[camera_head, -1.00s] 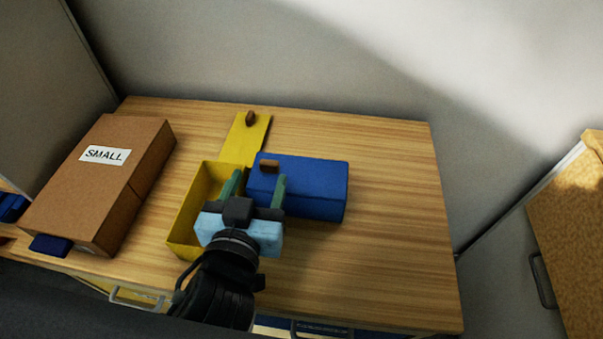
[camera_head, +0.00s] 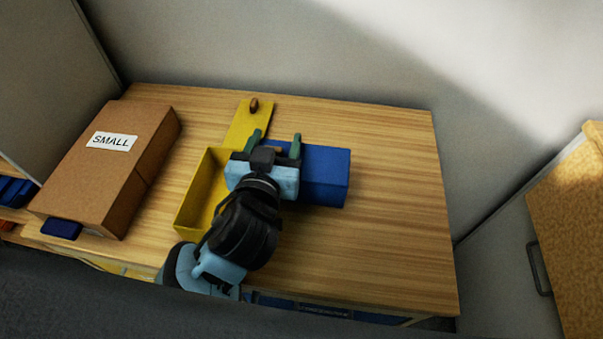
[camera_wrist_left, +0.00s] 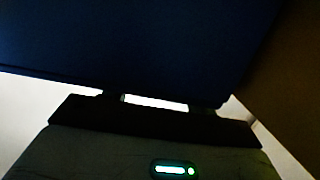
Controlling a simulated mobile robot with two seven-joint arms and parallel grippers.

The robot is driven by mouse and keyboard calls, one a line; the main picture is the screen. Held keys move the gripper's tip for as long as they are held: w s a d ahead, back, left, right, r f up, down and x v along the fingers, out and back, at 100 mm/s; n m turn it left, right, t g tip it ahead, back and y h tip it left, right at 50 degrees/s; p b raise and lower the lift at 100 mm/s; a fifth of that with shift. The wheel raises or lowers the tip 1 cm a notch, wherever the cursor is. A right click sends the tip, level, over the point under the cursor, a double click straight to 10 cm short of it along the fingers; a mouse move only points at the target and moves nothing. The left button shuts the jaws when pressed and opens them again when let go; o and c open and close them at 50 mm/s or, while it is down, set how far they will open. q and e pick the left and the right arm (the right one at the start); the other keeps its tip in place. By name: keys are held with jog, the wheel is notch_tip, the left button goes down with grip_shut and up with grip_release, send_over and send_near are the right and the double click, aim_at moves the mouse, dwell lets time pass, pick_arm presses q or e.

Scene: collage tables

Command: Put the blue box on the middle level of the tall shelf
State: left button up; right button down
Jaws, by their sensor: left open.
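The blue box (camera_head: 322,178) lies on the wooden table, right of the yellow box. My left gripper (camera_head: 275,143) is open above the left part of the blue box, its two green fingers apart. In the left wrist view, a dark blue surface (camera_wrist_left: 140,45), likely this box, fills most of the top. I cannot tell whether the fingers touch it. My right gripper is not in view. I cannot make out the tall shelf with certainty.
An open yellow box (camera_head: 203,190) stands left of my gripper, with a yellow lid (camera_head: 248,123) behind it. A brown box labelled SMALL (camera_head: 120,165) lies at the left. The table's right part (camera_head: 400,220) is clear. A wooden unit with a handle (camera_head: 538,268) stands at far right.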

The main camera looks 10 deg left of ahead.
pick_arm(q)
jog(key=shift+w, duration=0.1)
grip_shut()
dwell(0.3)
